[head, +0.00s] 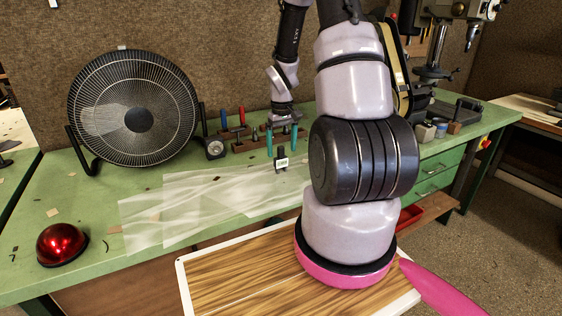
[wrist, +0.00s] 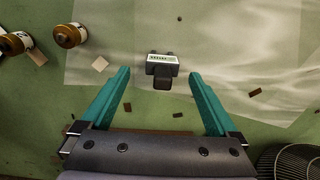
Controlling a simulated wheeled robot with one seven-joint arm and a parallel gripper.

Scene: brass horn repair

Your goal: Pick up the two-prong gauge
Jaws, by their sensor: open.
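The two-prong gauge (head: 281,163) is a small dark tool with a pale display, on the green bench at the edge of a clear plastic sheet. In the wrist view, the gauge (wrist: 161,69) shows two short prongs at the top and a dark body towards me. My gripper (head: 282,141) is open and empty, with teal fingers pointing down above the bench near the gauge. In the wrist view the gauge appears between and slightly beyond the fingertips, with space on both sides. No contact shows.
A large black fan (head: 138,118) stands at the back left, near a round dial (head: 215,148). A red dome (head: 61,244) sits at the front left. Clear plastic sheets (head: 180,205) cover the middle. Brass-coloured cylinders (wrist: 68,36) and small scraps lie around.

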